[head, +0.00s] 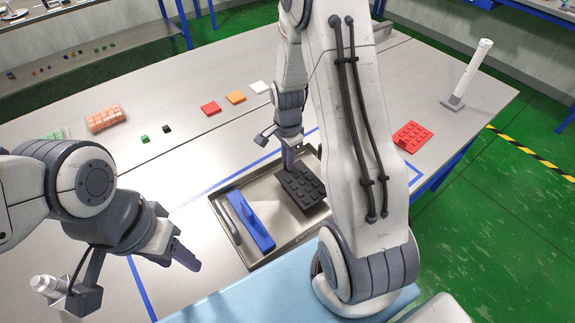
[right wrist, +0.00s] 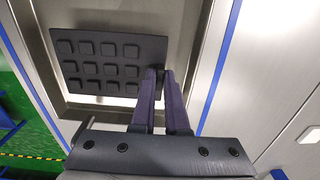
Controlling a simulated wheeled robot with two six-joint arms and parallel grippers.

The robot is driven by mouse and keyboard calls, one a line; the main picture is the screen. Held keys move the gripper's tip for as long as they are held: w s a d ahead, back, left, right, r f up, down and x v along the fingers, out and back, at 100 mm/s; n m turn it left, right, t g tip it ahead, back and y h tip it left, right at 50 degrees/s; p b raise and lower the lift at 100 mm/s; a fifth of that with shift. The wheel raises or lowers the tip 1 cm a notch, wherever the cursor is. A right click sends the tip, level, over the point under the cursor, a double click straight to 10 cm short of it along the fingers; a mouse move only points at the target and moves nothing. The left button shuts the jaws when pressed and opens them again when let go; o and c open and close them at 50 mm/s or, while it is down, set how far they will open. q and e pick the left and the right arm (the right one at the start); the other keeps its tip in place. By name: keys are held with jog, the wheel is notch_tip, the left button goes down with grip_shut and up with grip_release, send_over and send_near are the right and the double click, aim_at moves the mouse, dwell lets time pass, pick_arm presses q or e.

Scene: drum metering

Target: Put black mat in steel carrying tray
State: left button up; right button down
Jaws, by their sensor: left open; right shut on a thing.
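The black mat (head: 303,190) has rows of raised square studs. In the head view it is in the right part of the steel carrying tray (head: 229,188), but I cannot tell whether it rests on the floor. My right gripper (head: 289,160) is shut on the mat's edge. In the right wrist view the fingers (right wrist: 168,86) pinch one side of the mat (right wrist: 103,66), which lies over the tray (right wrist: 185,45). My left gripper (head: 186,258) is open and empty, left of the tray. My right arm hides part of the tray.
A blue block-like piece (head: 250,220) lies in the tray's left part. A red studded mat (head: 413,136) and a white post (head: 470,75) are to the right. Red (head: 211,108), orange (head: 235,97) and white (head: 260,87) pieces lie behind. Blue tape lines surround the tray.

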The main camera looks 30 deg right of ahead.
jog(key=shift+f, duration=1.3)
jog(key=c, duration=0.9)
grip_release()
jog(key=shift+f, duration=0.15)
notch_tip(320, 180, up, 12)
jog(key=s+a+r+n, duration=0.35)
jog(key=a+n, duration=0.25)
jog(key=a, duration=0.2)
jog(key=s+a+r+n, duration=0.3)
jog(key=s+a+n, duration=0.25)
jog(key=a, duration=0.35)
jog(key=s+a+n, duration=0.1)
jog(key=s+n, duration=0.3)
jog(key=s+a+r+n, duration=0.1)
jog(key=s+a+n, duration=0.1)
jog(key=s+n, duration=0.2)
jog(key=s+a+n+y+b, duration=0.1)
jog(key=s+a+n, duration=0.1)
jog(key=s+n, duration=0.2)
jog(key=shift+s+a+r+n, duration=0.15)
jog(key=shift+s+r+n, duration=0.25)
jog(key=shift+n, duration=0.05)
